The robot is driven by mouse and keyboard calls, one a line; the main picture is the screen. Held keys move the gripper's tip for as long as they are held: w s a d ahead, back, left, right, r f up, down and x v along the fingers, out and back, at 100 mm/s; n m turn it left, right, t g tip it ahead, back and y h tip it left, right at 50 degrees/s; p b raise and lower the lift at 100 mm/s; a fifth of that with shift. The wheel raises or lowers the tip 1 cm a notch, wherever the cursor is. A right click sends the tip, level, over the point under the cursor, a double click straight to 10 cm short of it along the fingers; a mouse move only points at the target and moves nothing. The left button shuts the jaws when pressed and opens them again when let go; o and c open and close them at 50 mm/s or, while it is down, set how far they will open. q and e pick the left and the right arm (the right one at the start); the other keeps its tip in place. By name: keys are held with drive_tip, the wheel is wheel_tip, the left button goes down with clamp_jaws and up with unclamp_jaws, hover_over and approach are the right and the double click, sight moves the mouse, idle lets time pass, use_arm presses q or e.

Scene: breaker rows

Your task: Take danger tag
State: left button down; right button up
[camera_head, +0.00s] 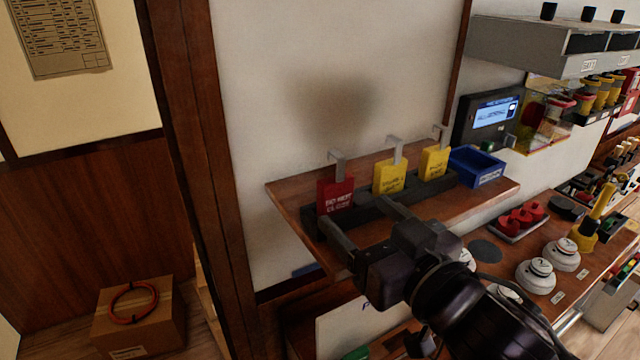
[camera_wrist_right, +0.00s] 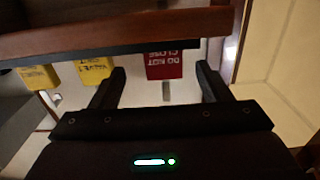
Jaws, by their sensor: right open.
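The red danger tag (camera_head: 336,195), lettered "DO NOT CLOSE", stands upright with a grey hook on top at the left end of a dark rack (camera_head: 378,208) on a wooden shelf. My right gripper (camera_head: 361,217) is open and empty in front of the rack, its fingers pointing toward the red tag. In the right wrist view, which looks upside down, the red tag (camera_wrist_right: 164,64) shows between the two spread fingers (camera_wrist_right: 161,76), apart from both; its upper edge there is hidden by the shelf. My left gripper is not in view.
Two yellow tags (camera_head: 391,177) (camera_head: 435,163) stand in the same rack to the right. A blue bin (camera_head: 476,168) sits at the shelf's right end. The wooden shelf (camera_head: 290,190) has bare room at its left. White round devices (camera_head: 536,275) stand on the lower bench.

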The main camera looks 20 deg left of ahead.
sight(339, 194)
drive_tip(key=shift+w+a+r+p, duration=0.3)
drive_tip(key=shift+w+a, duration=0.1)
drive_tip(key=shift+a, duration=0.15)
drive_tip(key=shift+w+a+r+p, duration=0.15)
drive_tip(key=shift+w+a+r, duration=0.2)
drive_tip(key=shift+a, duration=0.2)
drive_tip(key=x, duration=0.3)
drive_tip(key=shift+w+a+f, duration=0.25)
drive_tip(key=shift+w, duration=0.05)
drive_tip(key=shift+s+d, duration=0.1)
drive_tip(key=c, duration=1)
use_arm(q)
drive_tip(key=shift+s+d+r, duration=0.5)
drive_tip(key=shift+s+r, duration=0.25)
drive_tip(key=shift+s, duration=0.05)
use_arm(e)
drive_tip(key=shift+c, duration=0.3)
use_arm(q)
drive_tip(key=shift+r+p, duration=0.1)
drive_tip(key=shift+p, duration=0.25)
use_arm(e)
drive_tip(key=shift+r, duration=0.15)
